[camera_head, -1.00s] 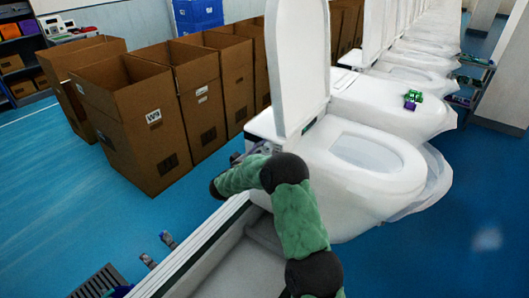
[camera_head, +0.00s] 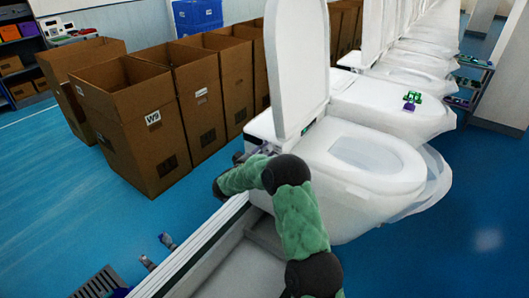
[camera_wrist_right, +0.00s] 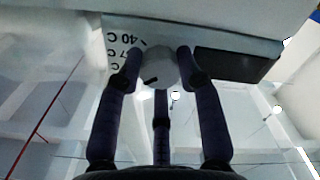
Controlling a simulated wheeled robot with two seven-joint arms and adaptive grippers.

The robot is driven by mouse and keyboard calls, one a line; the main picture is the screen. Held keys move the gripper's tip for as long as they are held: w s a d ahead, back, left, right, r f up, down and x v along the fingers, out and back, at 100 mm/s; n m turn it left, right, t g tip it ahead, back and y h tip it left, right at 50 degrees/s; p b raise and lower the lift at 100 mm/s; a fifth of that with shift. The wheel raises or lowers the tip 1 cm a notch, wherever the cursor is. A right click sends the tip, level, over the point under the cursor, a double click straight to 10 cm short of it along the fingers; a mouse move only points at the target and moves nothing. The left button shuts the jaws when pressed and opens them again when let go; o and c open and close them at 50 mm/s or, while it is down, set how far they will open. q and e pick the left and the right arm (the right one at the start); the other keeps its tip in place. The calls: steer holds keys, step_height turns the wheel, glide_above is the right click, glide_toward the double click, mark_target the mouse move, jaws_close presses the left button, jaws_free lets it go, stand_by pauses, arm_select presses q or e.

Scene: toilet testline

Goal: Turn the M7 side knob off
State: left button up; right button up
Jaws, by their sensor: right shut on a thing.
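The side knob (camera_wrist_right: 160,68) is a pale round knob with a short black mark, under the toilet's rim in the right wrist view. Printed temperature marks, upside down, such as "40 C", stand to its left. The fingers of my right gripper (camera_wrist_right: 160,78) are shut around it, one on each side and a third below. In the head view, my right gripper (camera_head: 244,157) is at the left side of the nearest toilet (camera_head: 345,170), whose lid (camera_head: 298,65) stands up. The knob is hidden there. My left gripper does not show clearly.
Open cardboard boxes (camera_head: 150,120) stand in a row on the blue floor to the left. More toilets (camera_head: 400,110) line up behind the nearest one. A small green and purple thing (camera_head: 411,101) lies on the second toilet. A white rail (camera_head: 195,250) runs along the front.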

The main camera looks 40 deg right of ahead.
steer(key=shift+w+r+n+b, duration=0.1)
steer(key=shift+r+n+b, duration=0.1)
steer(key=shift+n+b, duration=0.7)
steer(key=shift+b, duration=0.05)
steer(key=shift+n+b, duration=0.5)
steer(key=shift+n, duration=0.3)
steer(key=shift+n+b, duration=0.45)
steer(key=shift+n, duration=0.75)
steer(key=shift+r+n, duration=0.1)
steer(key=shift+n, duration=1)
steer(key=o, duration=1.1)
steer(key=shift+w+a, duration=0.1)
steer(key=shift+w, duration=0.05)
steer(key=shift+o, duration=0.2)
steer(key=shift+f, duration=0.2)
